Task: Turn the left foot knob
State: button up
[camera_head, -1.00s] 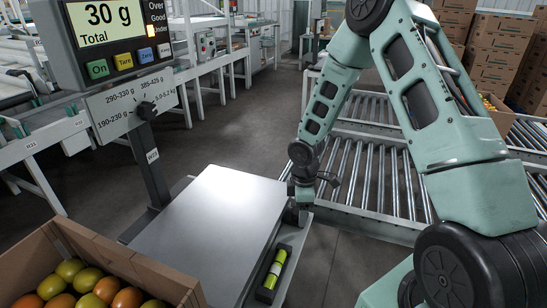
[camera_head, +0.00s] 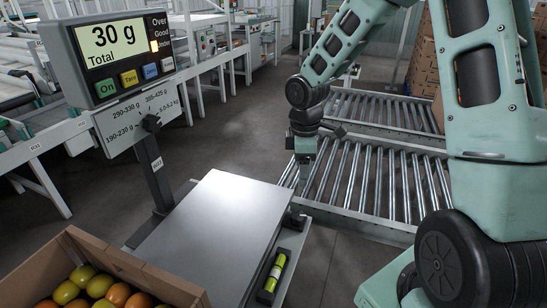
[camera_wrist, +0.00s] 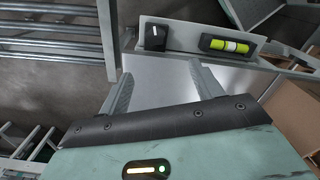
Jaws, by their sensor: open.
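The scale's bare metal platform (camera_head: 215,222) stands with a ledge along its right side. On this ledge, a small black foot knob (camera_head: 294,221) sits near the far corner. In the wrist view the knob (camera_wrist: 155,37) has a white line on its top, upright in the picture. A yellow-green level vial (camera_wrist: 229,45) lies beside it, also seen in the head view (camera_head: 274,272). My gripper (camera_wrist: 160,70) is open and empty, its two fingers pointing toward the ledge, apart from the knob. In the head view my gripper (camera_head: 303,185) hangs above and beyond the knob.
The scale's display (camera_head: 108,50) reads 30 g, with a weight-range dial (camera_head: 151,124) below it. Roller conveyors (camera_head: 370,170) lie behind the scale at right. Open floor (camera_head: 225,130) lies beyond the platform.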

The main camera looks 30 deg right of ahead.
jog(key=s+a+r+m+p, duration=0.1)
jog(key=s+a+r+p, duration=0.3)
jog(key=a+r, duration=0.5)
jog(key=shift+s+a, duration=1.15)
jog(key=shift+a, duration=0.5)
jog(key=shift+r, duration=0.1)
